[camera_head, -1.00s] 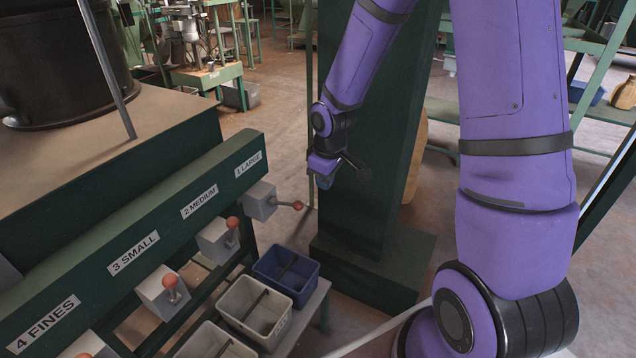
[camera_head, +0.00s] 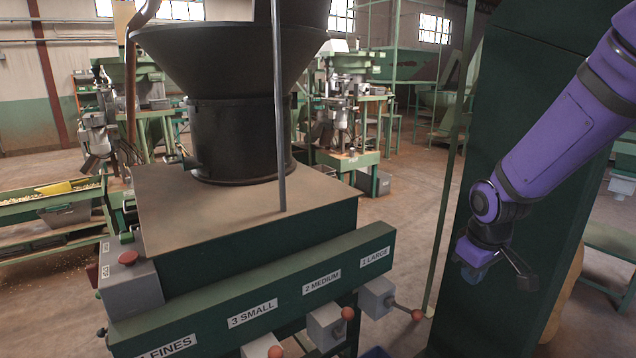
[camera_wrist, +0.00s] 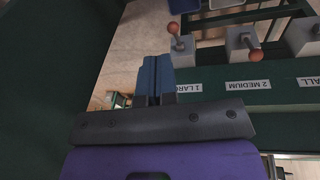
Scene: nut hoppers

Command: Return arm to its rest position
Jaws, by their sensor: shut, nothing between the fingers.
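My purple arm comes in from the right in the head view. My gripper (camera_head: 474,272) hangs in the air in front of a dark green column, to the right of the hopper outlets. In the wrist view my gripper (camera_wrist: 156,82) shows its blue fingers together with nothing between them. It is apart from the outlet levers.
A green machine with a black hopper (camera_head: 240,140) stands at left, its front rail labelled 1 LARGE to FINES. Red-knobbed levers (camera_head: 416,315) stick out below the rail. The dark green column (camera_head: 500,150) stands close behind my gripper. Open floor lies between the machine and column.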

